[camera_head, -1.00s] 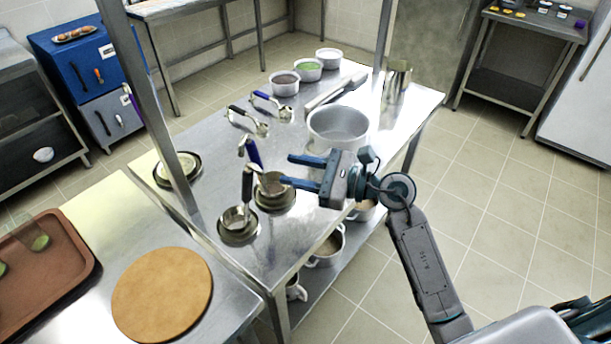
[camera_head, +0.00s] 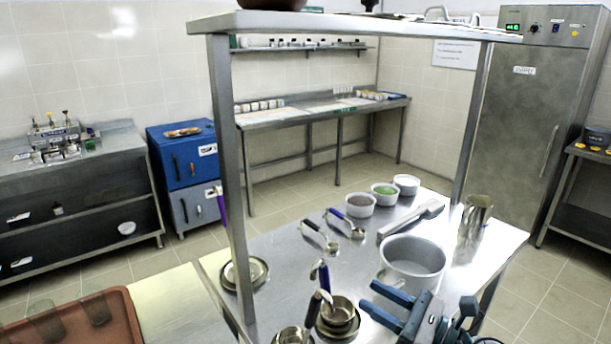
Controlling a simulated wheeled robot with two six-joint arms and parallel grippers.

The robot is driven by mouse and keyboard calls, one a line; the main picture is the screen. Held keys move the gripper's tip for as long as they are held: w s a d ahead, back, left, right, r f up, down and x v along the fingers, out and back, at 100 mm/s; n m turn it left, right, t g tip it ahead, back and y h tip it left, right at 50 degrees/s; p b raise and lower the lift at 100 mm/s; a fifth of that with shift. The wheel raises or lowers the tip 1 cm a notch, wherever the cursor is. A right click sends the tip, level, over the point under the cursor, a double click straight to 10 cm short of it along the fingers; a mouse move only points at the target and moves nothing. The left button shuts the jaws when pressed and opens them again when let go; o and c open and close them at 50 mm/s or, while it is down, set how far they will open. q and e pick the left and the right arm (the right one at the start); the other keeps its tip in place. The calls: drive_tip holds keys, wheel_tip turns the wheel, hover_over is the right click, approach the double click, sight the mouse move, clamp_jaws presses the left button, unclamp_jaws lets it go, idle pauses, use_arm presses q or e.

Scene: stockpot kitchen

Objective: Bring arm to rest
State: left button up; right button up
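My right gripper (camera_head: 384,304) shows at the bottom of the head view, over the near right part of the steel table (camera_head: 290,262). Its two blue fingers stand apart with nothing between them, so it is open. It is in front of a large round pot (camera_head: 413,262) and to the right of a small pot with a ladle (camera_head: 338,316). Most of the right arm is cut off by the bottom edge. My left gripper is not in view.
Ladles (camera_head: 320,238) and three small bowls, one with green contents (camera_head: 384,193), stand farther back on the table. A metal jug (camera_head: 475,217) is at the right. A post (camera_head: 232,180) and overhead shelf (camera_head: 350,24) frame the table. A brown tray (camera_head: 90,322) is lower left.

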drive_tip(key=s+d+r+m+t+h, duration=0.1)
drive_tip(key=d+m+t+h, duration=0.45)
drive_tip(key=m, duration=0.65)
drive_tip(key=s+d+r+m+t+h, duration=0.1)
drive_tip(key=d+r+m+t+h, duration=0.1)
drive_tip(key=d+m+t+h, duration=0.65)
drive_tip(key=s+d+f+m+g+h, duration=0.2)
drive_tip(key=f+m+g+h, duration=0.3)
drive_tip(key=m, duration=0.4)
drive_tip(key=s+d+f+m+g+h, duration=0.2)
drive_tip(key=f+m+g, duration=0.3)
drive_tip(key=f+m, duration=0.3)
drive_tip(key=s+a+f+m+g+y, duration=0.2)
drive_tip(key=s+a+f+m+g, duration=0.15)
drive_tip(key=s+f+g, duration=0.4)
drive_tip(key=s+a+f+m+g+y, duration=0.25)
drive_tip(key=s+f+m+g, duration=0.25)
drive_tip(key=s+f, duration=0.45)
wheel_tip(320, 180, down, 30)
drive_tip(key=s+d+g, duration=0.1)
drive_tip(key=s+d, duration=0.1)
drive_tip(key=s, duration=0.1)
drive_tip(key=s+d+f+m+g, duration=0.1)
drive_tip(key=s+f, duration=1.5)
drive_tip(key=f, duration=0.1)
drive_tip(key=shift+d+f, duration=0.2)
drive_tip(key=shift+f, duration=0.15)
drive_tip(key=shift+s, duration=0.1)
